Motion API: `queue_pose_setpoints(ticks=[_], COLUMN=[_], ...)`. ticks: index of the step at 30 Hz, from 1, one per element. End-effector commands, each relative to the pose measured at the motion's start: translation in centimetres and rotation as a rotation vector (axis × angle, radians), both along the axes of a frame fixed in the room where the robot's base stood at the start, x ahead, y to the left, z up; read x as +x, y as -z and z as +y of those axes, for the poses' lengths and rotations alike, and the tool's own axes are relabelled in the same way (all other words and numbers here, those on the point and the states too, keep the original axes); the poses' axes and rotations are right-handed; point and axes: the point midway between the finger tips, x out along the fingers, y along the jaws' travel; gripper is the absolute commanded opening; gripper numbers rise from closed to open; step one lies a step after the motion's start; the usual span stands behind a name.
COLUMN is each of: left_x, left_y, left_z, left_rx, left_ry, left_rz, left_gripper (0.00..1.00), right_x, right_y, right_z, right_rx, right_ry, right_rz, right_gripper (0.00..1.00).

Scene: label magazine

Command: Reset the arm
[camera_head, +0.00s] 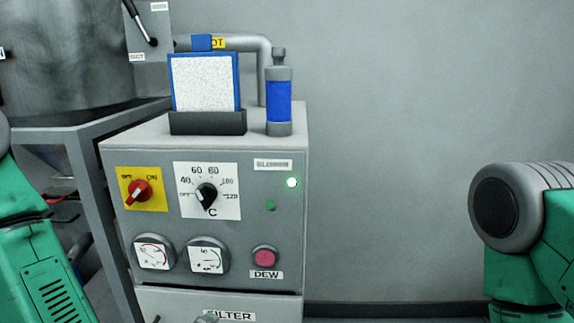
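My two arms show only as green and grey links, one at the left edge and one at the right edge of the head view. Neither gripper is in view, so their fingers cannot be seen. Both visible arm parts stand apart from the grey control cabinet (240,245) in the middle. Nothing is seen held.
On the cabinet top stand a blue-framed filter panel (204,83) in a dark holder (207,122) and a blue cylinder (279,102). The front has a red switch (139,191), a dial (207,195) and a DEW button (265,257). A metal hopper (65,60) stands left. Right of the cabinet is clear.

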Motion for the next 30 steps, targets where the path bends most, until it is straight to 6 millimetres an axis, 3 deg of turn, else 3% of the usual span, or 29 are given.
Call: queue_pose_setpoints(ticks=[1,6,9,12,15,18,30], left_x=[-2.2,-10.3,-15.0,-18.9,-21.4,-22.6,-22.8], left_y=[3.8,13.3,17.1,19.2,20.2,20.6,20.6], left_z=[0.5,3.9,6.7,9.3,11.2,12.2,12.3], left_rx=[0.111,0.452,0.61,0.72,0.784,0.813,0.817], left_ry=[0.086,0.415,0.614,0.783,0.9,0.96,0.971], left_rz=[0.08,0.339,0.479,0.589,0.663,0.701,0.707], left_gripper=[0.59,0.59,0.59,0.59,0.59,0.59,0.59], right_x=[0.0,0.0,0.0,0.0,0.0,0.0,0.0], right_y=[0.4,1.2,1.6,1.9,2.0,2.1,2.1], right_z=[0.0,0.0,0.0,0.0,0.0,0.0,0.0], right_rx=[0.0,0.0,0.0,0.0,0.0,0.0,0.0], right_ry=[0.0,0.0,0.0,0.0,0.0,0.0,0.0], right_rz=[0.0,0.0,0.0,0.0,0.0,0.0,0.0], right_gripper=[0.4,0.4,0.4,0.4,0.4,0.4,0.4])
